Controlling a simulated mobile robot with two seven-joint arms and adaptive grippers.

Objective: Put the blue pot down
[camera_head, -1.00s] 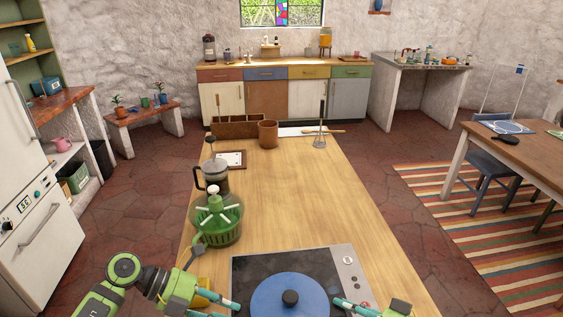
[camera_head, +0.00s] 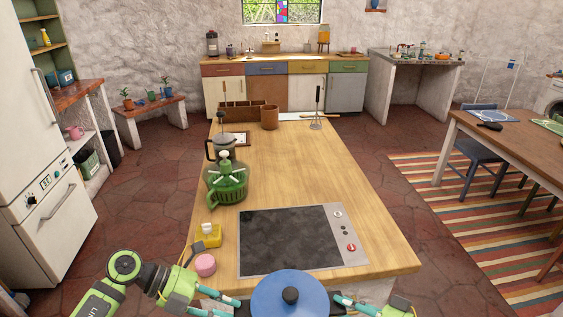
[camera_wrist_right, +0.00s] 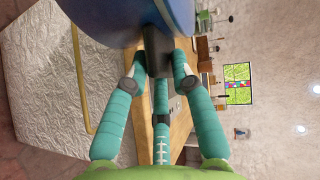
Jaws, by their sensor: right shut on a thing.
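The blue pot (camera_head: 276,291), with a blue lid and black knob, is at the bottom middle of the head view, in front of the counter's near edge. My right gripper (camera_head: 340,299) is at its right side. In the right wrist view, its teal fingers (camera_wrist_right: 158,72) are shut on the pot's dark handle (camera_wrist_right: 157,45), beside the blue wall (camera_wrist_right: 120,18). My left gripper (camera_head: 236,306) is at the pot's left side; its fingertips are partly cut off, so its grip is unclear. The black cooktop (camera_head: 290,240) is bare.
A green-based glass appliance (camera_head: 228,184) and a French press (camera_head: 219,150) stand left on the wooden counter (camera_head: 300,165). A yellow item (camera_head: 208,237) and a pink item (camera_head: 205,265) lie near the left arm. The counter's middle is clear.

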